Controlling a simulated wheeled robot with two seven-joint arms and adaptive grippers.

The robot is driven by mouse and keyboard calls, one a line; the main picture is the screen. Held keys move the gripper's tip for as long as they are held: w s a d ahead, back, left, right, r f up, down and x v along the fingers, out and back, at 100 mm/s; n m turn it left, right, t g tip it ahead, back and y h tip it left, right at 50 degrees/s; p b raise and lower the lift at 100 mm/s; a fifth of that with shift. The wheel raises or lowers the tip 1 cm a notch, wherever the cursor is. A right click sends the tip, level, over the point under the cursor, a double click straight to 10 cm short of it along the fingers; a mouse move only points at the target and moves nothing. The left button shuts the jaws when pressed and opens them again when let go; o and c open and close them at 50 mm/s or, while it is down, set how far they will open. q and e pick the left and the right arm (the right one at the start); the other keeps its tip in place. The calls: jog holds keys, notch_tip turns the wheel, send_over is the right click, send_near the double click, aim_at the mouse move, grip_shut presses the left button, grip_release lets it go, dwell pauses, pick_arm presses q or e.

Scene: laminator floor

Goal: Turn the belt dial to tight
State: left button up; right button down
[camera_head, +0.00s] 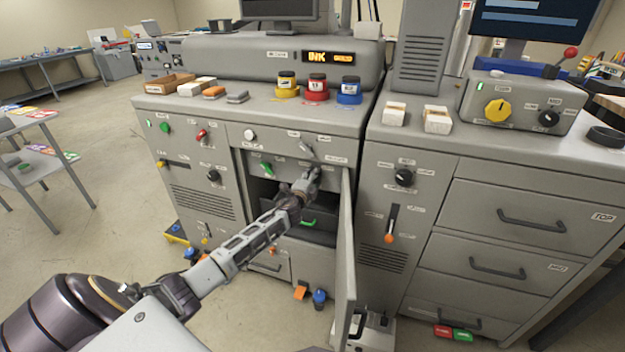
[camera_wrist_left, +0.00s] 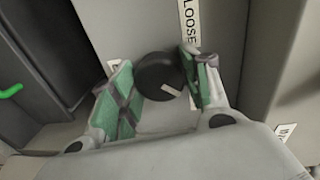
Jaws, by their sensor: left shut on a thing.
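The belt dial is a round black knob (camera_wrist_left: 160,76) with a white mark, on a grey panel in the left wrist view. Its white mark points toward the lower right of that view. A white label reading LOOSE (camera_wrist_left: 190,20) is above and right of it. My left gripper (camera_wrist_left: 162,92) has its green-padded fingers on both sides of the knob and is shut on it. In the head view my left gripper (camera_head: 312,180) is at the upper right of the machine's open compartment, and it hides the dial. The TIGHT label is not readable. My right gripper is not in view.
An open cabinet door (camera_head: 346,262) stands out just right of my left arm. A green handle (camera_head: 308,222) shows inside the dark compartment. Another black dial (camera_head: 404,177) is on the right cabinet. Ink jars (camera_head: 317,88) stand on top.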

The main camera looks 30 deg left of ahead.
pick_arm(q)
jog(key=o, duration=1)
jog(key=shift+s, duration=0.2)
jog(key=shift+v, duration=5.8)
